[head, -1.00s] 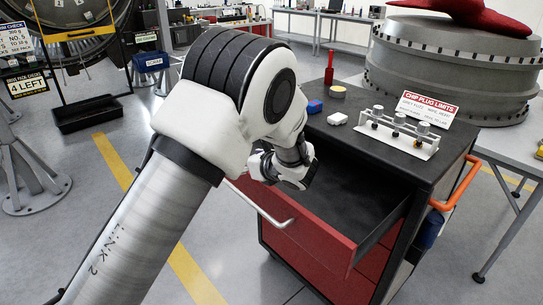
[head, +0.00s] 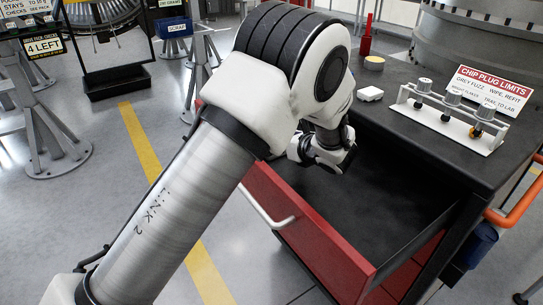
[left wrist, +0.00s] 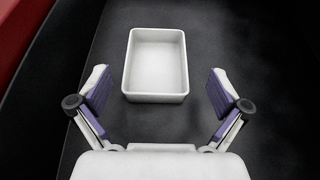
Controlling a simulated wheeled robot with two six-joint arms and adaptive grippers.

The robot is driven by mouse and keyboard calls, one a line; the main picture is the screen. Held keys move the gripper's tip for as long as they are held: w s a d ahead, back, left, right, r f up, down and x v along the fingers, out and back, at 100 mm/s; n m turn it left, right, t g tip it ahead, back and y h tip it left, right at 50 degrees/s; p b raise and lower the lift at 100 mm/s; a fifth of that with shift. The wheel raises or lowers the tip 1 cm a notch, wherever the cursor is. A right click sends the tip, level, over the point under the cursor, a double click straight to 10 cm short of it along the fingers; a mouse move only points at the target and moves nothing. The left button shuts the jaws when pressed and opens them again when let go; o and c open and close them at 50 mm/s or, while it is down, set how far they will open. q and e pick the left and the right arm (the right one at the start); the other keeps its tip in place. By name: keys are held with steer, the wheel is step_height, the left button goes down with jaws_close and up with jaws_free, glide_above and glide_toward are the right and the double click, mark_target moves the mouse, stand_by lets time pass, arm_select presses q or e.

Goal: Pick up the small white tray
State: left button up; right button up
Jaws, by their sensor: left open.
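The small white tray (left wrist: 155,98) shows in the left wrist view. It is an empty, upright rectangular tray on the dark floor of an open drawer. My left gripper (left wrist: 158,92) is open, with its purple-padded fingers apart on either side of the tray's near end. I see no contact between the fingers and the tray. In the head view my left arm reaches over the open drawer (head: 310,225) of the red and black cart, and the left wrist (head: 328,150) hides the tray. My right gripper is not in view.
On the cart top stand a white rack with several metal plugs (head: 450,118), a chip plug limits sign (head: 490,88), a white block (head: 370,94) and a yellow round item (head: 374,63). The red drawer wall (left wrist: 22,40) runs along the left in the wrist view.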

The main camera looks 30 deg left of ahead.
arm_select(q)
steer(key=x, duration=0.7)
steer(key=shift+a+r+p, duration=0.15)
steer(key=shift+a+p, duration=0.15)
steer(key=shift+a, duration=0.2)
steer(key=shift+d, duration=0.1)
steer(key=c, duration=1.2)
